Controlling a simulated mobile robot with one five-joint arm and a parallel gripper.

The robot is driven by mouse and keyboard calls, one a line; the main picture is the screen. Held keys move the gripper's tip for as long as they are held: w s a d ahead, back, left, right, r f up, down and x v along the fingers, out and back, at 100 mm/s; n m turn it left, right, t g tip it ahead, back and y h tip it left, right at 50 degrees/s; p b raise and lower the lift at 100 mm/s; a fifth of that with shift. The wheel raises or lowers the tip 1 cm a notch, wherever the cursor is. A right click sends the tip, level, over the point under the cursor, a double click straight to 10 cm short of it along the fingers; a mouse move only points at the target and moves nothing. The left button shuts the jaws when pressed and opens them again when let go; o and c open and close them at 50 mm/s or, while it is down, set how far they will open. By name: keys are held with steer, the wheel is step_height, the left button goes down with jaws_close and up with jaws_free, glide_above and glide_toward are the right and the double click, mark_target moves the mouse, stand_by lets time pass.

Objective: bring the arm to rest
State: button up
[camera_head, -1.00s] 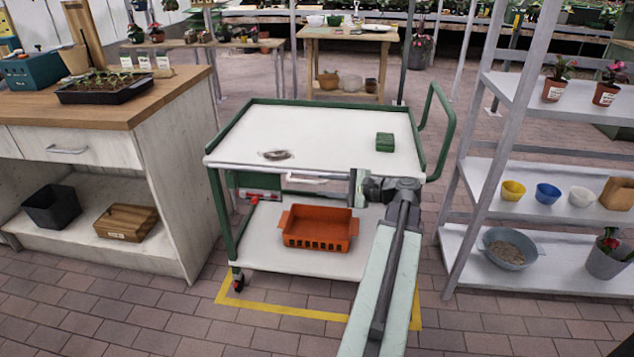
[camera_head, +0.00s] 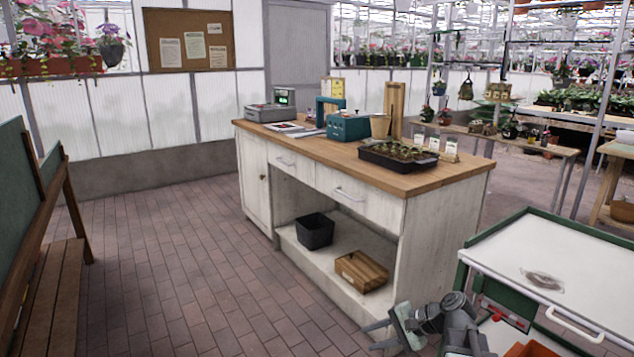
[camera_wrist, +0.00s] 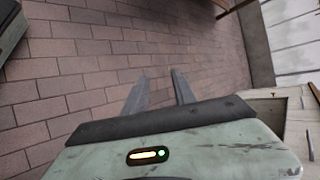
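My gripper (camera_head: 369,336) is at the lower middle of the head view, with its fingers pointing left over the brick floor. My arm is bent there, in front of the counter's base and left of the white-topped cart (camera_head: 476,252). In the wrist view the two grey fingers of my gripper (camera_wrist: 158,80) stand apart with only brick paving beyond them. It is open and empty.
A wooden-topped counter (camera_head: 460,178) stands in the middle, with a black bin (camera_head: 315,232) and a wooden box (camera_head: 361,271) on its low shelf. A bench (camera_head: 45,300) is at the left. The paved floor (camera_head: 165,265) between bench and counter is clear.

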steer(key=s+a+f+n+g+h, duration=0.4)
steer(key=s+a+f+n+h, duration=0.15)
steer(key=a+f+n, duration=0.2)
steer(key=s+d+n+h+p, duration=0.2)
steer(key=d+h, duration=0.2)
steer(key=d, duration=0.3)
step_height(320, 180, up, 30)
steer(key=p, duration=2.9)
steer(key=shift+s, duration=0.15)
steer(key=shift+f, duration=0.1)
steer(key=shift+d, duration=0.1)
